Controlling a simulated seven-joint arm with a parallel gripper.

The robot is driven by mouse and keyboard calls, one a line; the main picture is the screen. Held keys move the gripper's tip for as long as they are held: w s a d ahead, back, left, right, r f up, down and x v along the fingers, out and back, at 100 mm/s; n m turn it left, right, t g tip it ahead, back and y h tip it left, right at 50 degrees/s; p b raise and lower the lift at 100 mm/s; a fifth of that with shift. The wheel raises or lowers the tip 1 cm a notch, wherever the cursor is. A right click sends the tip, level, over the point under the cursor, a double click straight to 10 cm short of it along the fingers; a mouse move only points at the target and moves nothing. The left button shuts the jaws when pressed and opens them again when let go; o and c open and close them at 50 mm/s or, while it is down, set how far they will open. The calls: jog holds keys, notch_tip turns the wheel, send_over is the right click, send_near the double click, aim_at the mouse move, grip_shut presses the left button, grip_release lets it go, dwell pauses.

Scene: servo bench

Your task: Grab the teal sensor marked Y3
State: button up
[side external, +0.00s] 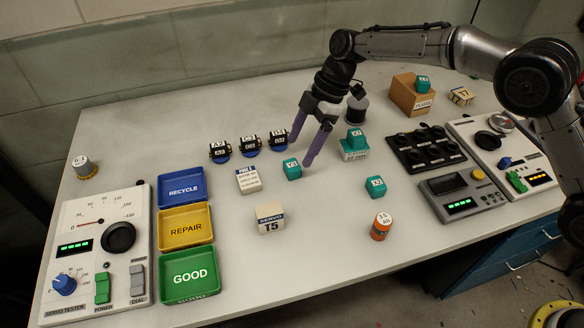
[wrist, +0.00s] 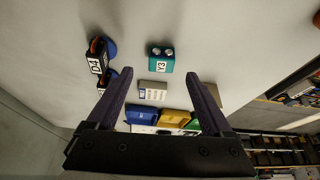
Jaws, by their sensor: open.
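The teal sensor marked Y3 (side external: 292,170) sits on the bench near the middle. It also shows in the wrist view (wrist: 160,60), just beyond the fingertips and lined up with the gap between them, its Y3 label facing me. My gripper (side external: 300,154) has its purple fingers apart and pointing down, close above and beside the sensor. In the wrist view my gripper (wrist: 158,77) is open, with nothing between its fingers. Other teal blocks are one on a white box (side external: 355,154), one on the bench (side external: 375,187) and one on a wooden block (side external: 422,84).
Several black servos with blue bases, including one marked D4 (side external: 278,139), stand left of my gripper. A white labelled box (side external: 248,179) lies left of Y3, and a servo T5 box (side external: 270,217) is in front. Blue, yellow and green trays (side external: 187,277) stand further left. Bench between Y3 and the orange can (side external: 381,227) is clear.

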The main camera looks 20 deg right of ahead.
aim_at(293, 164)
jog(key=shift+x, duration=2.6)
jog(key=shift+s, duration=0.1)
grip_shut()
jog(key=shift+r, duration=0.1)
